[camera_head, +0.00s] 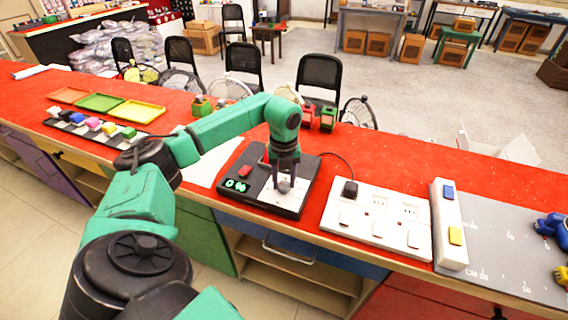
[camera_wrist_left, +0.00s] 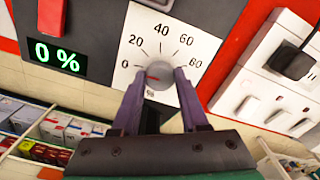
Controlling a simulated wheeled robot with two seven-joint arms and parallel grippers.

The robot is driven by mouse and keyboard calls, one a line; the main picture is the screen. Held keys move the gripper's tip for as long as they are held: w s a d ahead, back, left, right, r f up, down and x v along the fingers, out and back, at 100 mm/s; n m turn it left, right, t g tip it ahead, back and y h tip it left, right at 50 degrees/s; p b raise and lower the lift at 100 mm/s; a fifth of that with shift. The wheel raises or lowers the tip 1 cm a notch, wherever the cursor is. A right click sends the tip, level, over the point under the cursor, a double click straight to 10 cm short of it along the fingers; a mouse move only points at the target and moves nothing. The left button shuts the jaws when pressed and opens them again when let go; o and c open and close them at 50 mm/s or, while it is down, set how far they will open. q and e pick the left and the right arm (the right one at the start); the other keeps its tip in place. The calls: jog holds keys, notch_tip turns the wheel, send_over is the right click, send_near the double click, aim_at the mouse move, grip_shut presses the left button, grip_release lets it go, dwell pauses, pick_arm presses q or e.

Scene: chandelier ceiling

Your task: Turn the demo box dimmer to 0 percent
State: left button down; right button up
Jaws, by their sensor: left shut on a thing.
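The demo box (camera_head: 258,203) is a black box on the red counter, with a white dial plate, a red switch (camera_head: 244,171) and a green display (camera_head: 236,185) reading 0 %. The display also reads 0 % in the left wrist view (camera_wrist_left: 57,57). The dimmer knob (camera_wrist_left: 157,77) is a round grey knob with a red pointer mark turned left toward the 0 on its printed scale. My left gripper (camera_head: 284,184) reaches down over the dial, its two fingers on either side of the knob and shut on it. My right gripper is not in view.
A white power strip (camera_head: 376,217) with a black plug (camera_head: 350,188) lies right of the box. A white block with blue and yellow buttons (camera_head: 449,224) and a grey mat (camera_head: 500,255) lie farther right. Colored trays (camera_head: 100,103) and small blocks lie at the left.

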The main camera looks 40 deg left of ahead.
pick_arm(q)
jog(key=shift+w+r+n, duration=0.1)
jog(key=shift+r+n, duration=0.05)
jog(key=shift+n, duration=0.45)
jog(key=shift+a, duration=0.1)
jog(key=shift+c, duration=2.1)
grip_release()
notch_tip(320, 180, up, 10)
notch_tip(320, 180, up, 4)
jog(key=r, duration=0.1)
send_over(284, 183)
jog(key=shift+f, duration=0.25)
